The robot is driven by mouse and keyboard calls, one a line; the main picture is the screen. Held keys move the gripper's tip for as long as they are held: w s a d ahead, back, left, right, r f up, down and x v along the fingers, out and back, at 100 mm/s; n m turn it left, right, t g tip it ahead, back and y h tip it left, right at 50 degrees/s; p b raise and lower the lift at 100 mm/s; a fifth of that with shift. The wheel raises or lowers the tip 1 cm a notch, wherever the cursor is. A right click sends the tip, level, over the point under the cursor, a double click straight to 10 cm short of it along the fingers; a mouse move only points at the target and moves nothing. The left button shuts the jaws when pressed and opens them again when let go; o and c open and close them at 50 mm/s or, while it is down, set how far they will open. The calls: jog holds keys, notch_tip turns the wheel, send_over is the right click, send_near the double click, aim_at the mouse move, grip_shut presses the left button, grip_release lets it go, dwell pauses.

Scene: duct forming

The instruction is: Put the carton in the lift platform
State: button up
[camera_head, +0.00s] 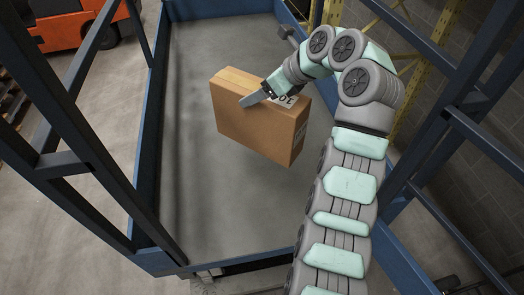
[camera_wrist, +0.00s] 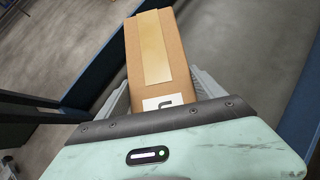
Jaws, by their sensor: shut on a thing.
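The carton (camera_head: 258,125) is a brown cardboard box with tape along its top and a white label near my gripper. My gripper (camera_head: 262,95) is shut on its upper part, one finger showing along the near face. In the wrist view the carton (camera_wrist: 160,60) stretches away between my gripper's two fingers (camera_wrist: 160,95). The lift platform (camera_head: 190,190) is a grey floor with blue edges and blue rails. The carton is over this floor, slightly tilted; I cannot tell for certain whether its lower edge touches the floor.
Dark blue posts and rails (camera_head: 75,110) stand at the left and right of the platform. An orange vehicle (camera_head: 75,28) is at the upper left, outside it. Yellow racking (camera_head: 425,60) stands at the right by a block wall. The platform floor around the carton is clear.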

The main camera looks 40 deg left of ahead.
aim_at(260, 142)
notch_tip(260, 142, down, 16)
jog(key=p, duration=0.3)
jog(key=shift+r, duration=0.15)
notch_tip(260, 142, down, 3)
jog(key=shift+s+f+p, duration=0.1)
jog(key=shift+p, duration=0.25)
jog(key=shift+f, duration=0.35)
jog(key=o, duration=2.1)
jog(key=shift+f, duration=0.15)
